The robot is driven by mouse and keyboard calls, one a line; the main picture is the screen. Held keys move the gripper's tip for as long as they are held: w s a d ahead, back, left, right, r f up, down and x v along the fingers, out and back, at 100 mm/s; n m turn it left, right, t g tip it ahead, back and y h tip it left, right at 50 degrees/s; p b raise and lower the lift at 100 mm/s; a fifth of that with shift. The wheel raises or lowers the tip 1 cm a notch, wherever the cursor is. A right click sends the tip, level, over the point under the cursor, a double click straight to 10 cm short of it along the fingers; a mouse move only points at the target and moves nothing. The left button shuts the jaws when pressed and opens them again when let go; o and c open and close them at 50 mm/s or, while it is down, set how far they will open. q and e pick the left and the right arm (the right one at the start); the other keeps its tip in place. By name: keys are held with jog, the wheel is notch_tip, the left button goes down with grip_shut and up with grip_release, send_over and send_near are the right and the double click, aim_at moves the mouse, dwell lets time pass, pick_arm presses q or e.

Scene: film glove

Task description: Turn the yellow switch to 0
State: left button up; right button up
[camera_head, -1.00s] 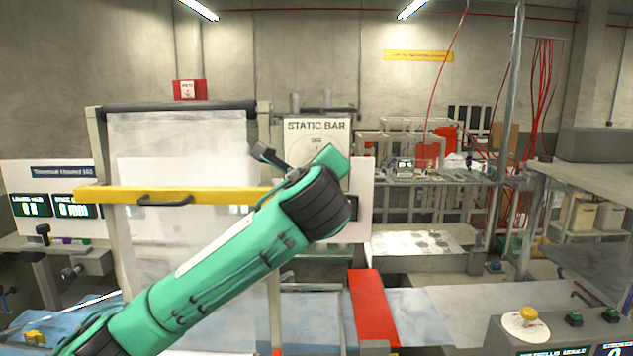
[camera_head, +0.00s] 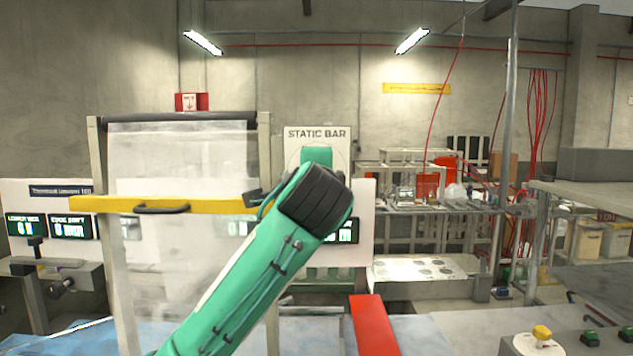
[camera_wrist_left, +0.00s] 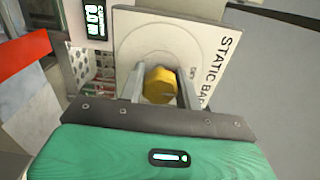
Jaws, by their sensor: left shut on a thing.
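The STATIC BAR panel (camera_head: 317,133) stands upright beyond my left arm in the head view, its lower part covered by my green wrist. In the left wrist view the panel (camera_wrist_left: 213,42) shows a round dial plate with a yellow switch (camera_wrist_left: 159,86) at its middle. My left gripper (camera_wrist_left: 160,78) is shut on the yellow switch, one finger on each side of it. In the head view the switch and fingers are hidden behind my wrist. The switch's pointer and most dial marks cannot be read. My right gripper is not in view.
A yellow bar with a black handle (camera_head: 160,207) crosses the frame left of my arm. A red strip (camera_head: 372,325) lies below right. Another yellow knob (camera_head: 542,333) sits on a console at the lower right. Digital displays (camera_head: 68,226) stand at the left.

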pick_arm(q)
jog(key=shift+f+n, duration=0.1)
jog(key=shift+n, duration=0.2)
jog(key=o, duration=1)
jog(key=shift+c, duration=0.2)
jog(key=shift+s+b, duration=0.45)
jog(key=shift+s, duration=0.1)
jog(key=s+b, duration=0.4)
jog(key=s, duration=0.8)
jog(key=shift+s+b, duration=0.3)
jog(key=shift+s, duration=0.1)
